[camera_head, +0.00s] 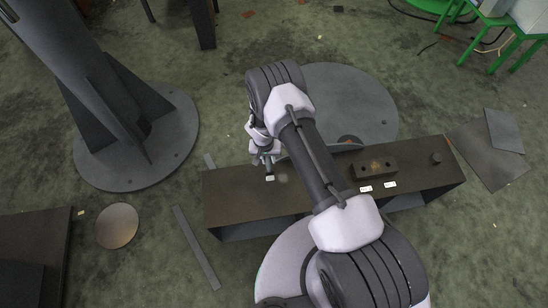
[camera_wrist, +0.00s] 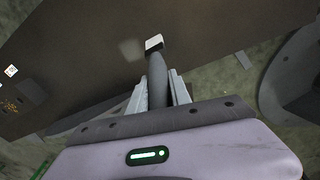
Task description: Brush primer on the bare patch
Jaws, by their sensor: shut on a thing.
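The brush (camera_wrist: 157,75) has a dark handle and a pale tip. My gripper (camera_wrist: 158,92) is shut on its handle, and the tip points away from the fingers over the brown beam. The pale brush tip also shows in the head view (camera_head: 270,178), below my gripper (camera_head: 265,158). The bare patch (camera_wrist: 131,50) is a faint lighter square on the beam's top, just left of the tip in the wrist view. It shows in the head view as a pale spot (camera_head: 283,178) right of the tip. I cannot tell whether the tip touches the surface.
The brown beam (camera_head: 235,205) lies across the middle. A dark block with holes (camera_head: 375,169), two white tags (camera_head: 377,187) and a small dark cylinder (camera_head: 436,158) are on its right part. A round grey base plate (camera_head: 350,95) lies behind. Floor at left holds a disc (camera_head: 117,226) and a strip (camera_head: 196,248).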

